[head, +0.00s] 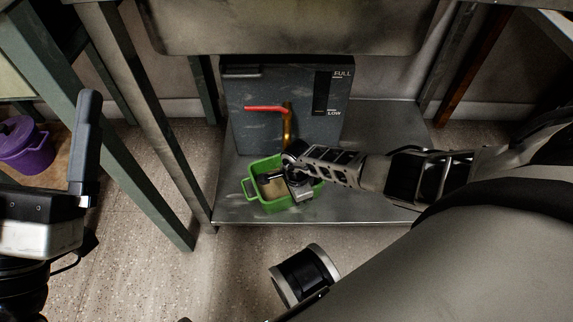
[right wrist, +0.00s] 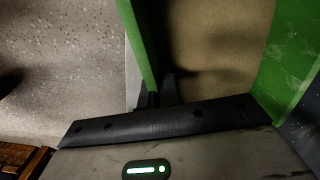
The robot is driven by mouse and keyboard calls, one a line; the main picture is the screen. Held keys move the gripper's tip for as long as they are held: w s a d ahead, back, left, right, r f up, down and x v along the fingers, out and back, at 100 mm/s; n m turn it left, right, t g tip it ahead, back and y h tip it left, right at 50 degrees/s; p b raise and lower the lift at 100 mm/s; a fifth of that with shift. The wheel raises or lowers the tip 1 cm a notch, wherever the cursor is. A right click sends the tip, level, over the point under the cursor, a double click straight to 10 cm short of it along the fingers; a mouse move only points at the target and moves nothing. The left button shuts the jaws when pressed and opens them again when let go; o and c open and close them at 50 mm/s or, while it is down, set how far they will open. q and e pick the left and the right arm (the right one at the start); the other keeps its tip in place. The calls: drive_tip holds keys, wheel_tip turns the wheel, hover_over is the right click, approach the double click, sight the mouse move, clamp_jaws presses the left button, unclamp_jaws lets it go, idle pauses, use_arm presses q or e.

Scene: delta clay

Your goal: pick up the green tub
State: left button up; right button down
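The green tub (head: 250,189) stands on a low metal shelf in the head view, in front of a dark tank. It is open-topped, with a handle on its left side and tan material inside. My right gripper (head: 291,182) reaches down over its right part and hides some of the rim. In the right wrist view, a green wall of the tub (right wrist: 140,42) runs down between the dark fingertips (right wrist: 158,97), which look close together on it. My left gripper (head: 86,145) is at the left edge, away from the tub; only one finger shows clearly.
The dark tank (head: 285,95), marked FULL and LOW, has a brass tap with a red lever (head: 266,109) just above the tub. Metal legs (head: 150,120) frame the shelf (head: 375,125), and a basin (head: 290,25) hangs above. A purple pot (head: 27,150) stands at far left.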

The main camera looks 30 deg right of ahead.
drive_tip(key=shift+s+f, duration=0.2)
drive_tip(key=shift+s, duration=0.1)
drive_tip(key=shift+w+r, duration=0.1)
drive_tip(key=shift+w, duration=0.05)
